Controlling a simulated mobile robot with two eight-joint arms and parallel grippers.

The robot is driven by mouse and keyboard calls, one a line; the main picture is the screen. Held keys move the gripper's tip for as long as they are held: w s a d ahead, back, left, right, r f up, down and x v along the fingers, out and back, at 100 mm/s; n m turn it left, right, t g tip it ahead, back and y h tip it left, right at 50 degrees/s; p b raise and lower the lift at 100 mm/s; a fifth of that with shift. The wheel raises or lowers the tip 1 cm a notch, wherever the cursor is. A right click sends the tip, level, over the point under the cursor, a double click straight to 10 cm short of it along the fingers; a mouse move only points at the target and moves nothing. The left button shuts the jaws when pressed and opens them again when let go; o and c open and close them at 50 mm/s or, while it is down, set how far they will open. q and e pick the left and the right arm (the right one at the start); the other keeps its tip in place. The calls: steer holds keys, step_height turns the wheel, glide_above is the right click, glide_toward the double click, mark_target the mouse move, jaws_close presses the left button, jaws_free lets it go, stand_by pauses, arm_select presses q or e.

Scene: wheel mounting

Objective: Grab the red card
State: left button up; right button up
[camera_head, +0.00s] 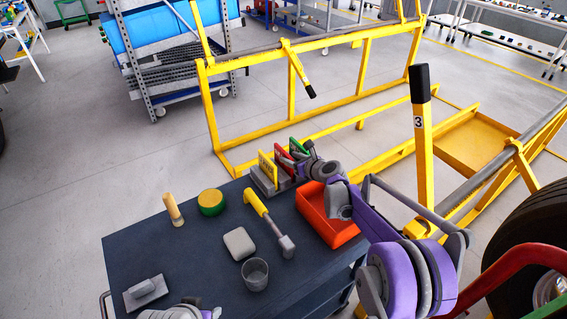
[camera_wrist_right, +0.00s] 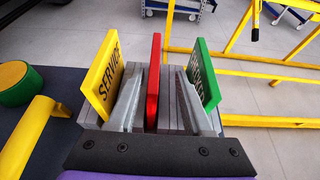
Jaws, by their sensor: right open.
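The red card (camera_wrist_right: 153,82) stands upright in the middle of a grey slotted holder (camera_wrist_right: 180,106), between a yellow card (camera_wrist_right: 104,77) on the left and a green card (camera_wrist_right: 203,76) on the right. In the head view the red card (camera_head: 284,164) is partly hidden by its neighbours and my gripper. My right gripper (camera_head: 308,152) is at the holder. In the wrist view its two grey fingers (camera_wrist_right: 160,95) are open, one on each side of the red card. I cannot tell whether they touch it. My left gripper's fingers do not show.
The dark table (camera_head: 125,250) also bears a yellow-handled hammer (camera_head: 268,222), a green-yellow round tin (camera_head: 211,203), a grey block (camera_head: 239,243), a glass (camera_head: 255,274) and a red bin (camera_head: 325,225). A yellow frame (camera_head: 290,125) stands behind.

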mark_target(275, 150)
steer(key=x, duration=0.4)
steer(key=p+x, duration=0.1)
steer(key=x, duration=0.1)
steer(key=shift+s+a+r, duration=0.1)
steer(key=shift+a+r, duration=0.25)
steer(key=shift+r, duration=0.1)
jaws_close()
